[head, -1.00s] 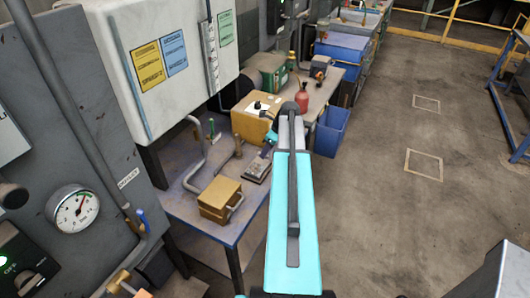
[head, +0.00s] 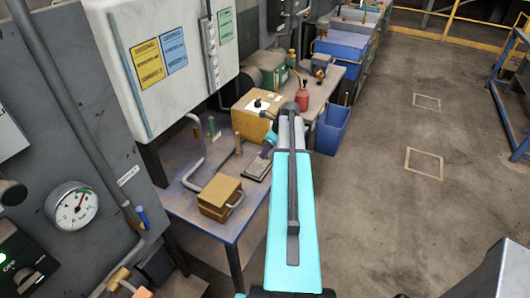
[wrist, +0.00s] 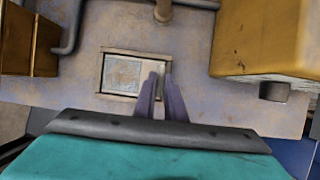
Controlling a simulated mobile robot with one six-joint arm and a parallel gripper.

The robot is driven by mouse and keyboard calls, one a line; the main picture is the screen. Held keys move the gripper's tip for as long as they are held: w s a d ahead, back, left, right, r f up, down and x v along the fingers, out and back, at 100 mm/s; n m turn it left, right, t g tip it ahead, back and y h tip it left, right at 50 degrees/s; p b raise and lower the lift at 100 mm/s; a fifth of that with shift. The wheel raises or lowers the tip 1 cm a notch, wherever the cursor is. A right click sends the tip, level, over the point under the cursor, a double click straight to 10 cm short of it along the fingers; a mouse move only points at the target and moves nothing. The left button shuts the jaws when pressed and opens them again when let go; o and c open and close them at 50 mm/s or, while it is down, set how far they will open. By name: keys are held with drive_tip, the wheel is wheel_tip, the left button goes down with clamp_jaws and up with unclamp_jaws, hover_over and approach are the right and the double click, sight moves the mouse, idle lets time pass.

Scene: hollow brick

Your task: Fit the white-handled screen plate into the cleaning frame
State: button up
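The cleaning frame (head: 258,167) appears as a flat rectangular frame on the blue bench, right of the brass-coloured box. In the wrist view the frame (wrist: 135,51) lies just beyond my fingers, with a pale grey panel (wrist: 122,73) inside its rim. I cannot tell whether this panel is the screen plate, and no white handle can be made out. My gripper (wrist: 161,88) has two dark purple fingers over the frame's right part, a small gap between them and nothing visible held. In the head view my arm hides part of this area.
A brass box with a handle (head: 220,198) stands at the bench's front left. A larger yellow box (head: 254,115) stands behind the frame; it also shows at the right in the wrist view (wrist: 268,38). Upright handles (head: 238,144) and a bent grey pipe (head: 192,160) rise nearby.

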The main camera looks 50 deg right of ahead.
drive_tip(key=o, duration=0.4)
drive_tip(key=shift+s+r, duration=0.1)
drive_tip(key=shift+r, duration=0.1)
drive_tip(key=b+v, duration=0.3)
drive_tip(key=v, duration=1)
drive_tip(key=shift+r, duration=0.2)
drive_tip(key=shift+s, duration=0.2)
idle(0.9)
